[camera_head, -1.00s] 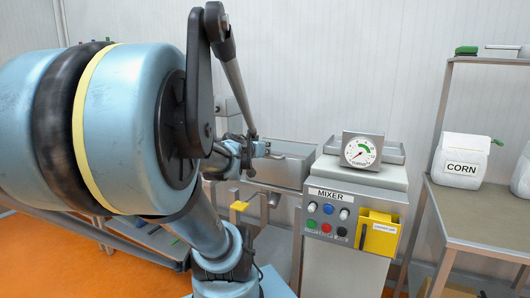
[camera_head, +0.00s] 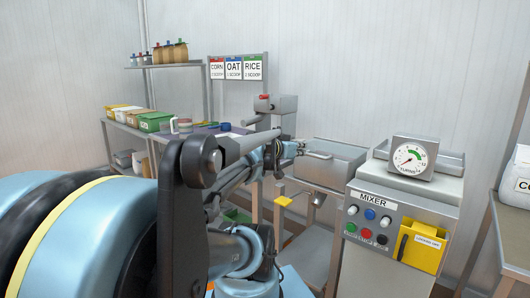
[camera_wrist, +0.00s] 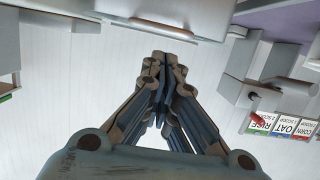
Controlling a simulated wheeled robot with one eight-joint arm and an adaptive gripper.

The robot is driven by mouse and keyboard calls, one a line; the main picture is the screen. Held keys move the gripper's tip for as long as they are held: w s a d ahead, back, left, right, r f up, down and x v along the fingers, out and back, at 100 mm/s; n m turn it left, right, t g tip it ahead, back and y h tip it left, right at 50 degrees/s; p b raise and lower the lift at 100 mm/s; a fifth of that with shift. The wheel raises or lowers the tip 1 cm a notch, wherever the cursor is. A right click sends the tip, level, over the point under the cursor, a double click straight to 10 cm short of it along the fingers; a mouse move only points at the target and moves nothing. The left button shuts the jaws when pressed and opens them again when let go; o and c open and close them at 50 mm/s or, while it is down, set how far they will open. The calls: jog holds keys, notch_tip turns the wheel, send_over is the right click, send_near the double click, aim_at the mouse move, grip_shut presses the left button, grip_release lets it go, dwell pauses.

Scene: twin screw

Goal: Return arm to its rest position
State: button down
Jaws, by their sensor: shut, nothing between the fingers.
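My arm reaches from the lower left of the head view toward the grey mixer trough (camera_head: 345,163). My gripper (camera_head: 303,148) is at the far end of the arm, in front of the trough's left side; whether it touches the trough cannot be told. In the wrist view my gripper (camera_wrist: 164,68) has its fingers closed together with nothing between them. The wrist view looks past them at a pale wall and appears turned upside down.
The mixer panel (camera_head: 385,222), with its gauge (camera_head: 412,157) and yellow holder (camera_head: 424,245), stands to the right. Behind are a sign rack (camera_head: 237,68) and a shelf with boxes (camera_head: 155,121). A yellow tab (camera_head: 284,201) juts out below the trough.

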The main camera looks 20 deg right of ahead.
jog(key=shift+f, duration=0.1)
jog(key=s+a+f+n+g+y, duration=0.2)
jog(key=a+f+n+y, duration=0.4)
jog(key=a+f, duration=0.4)
jog(key=s+a+f+n+g+y, duration=0.2)
jog(key=a+f+n+y, duration=0.5)
jog(key=a, duration=1.1)
notch_tip(320, 180, down, 4)
jog(key=shift+s+a+f+y, duration=0.15)
jog(key=shift+s+a+y, duration=0.2)
jog(key=shift+s, duration=0.3)
jog(key=shift+s+d, duration=0.1)
jog(key=shift+s, duration=0.05)
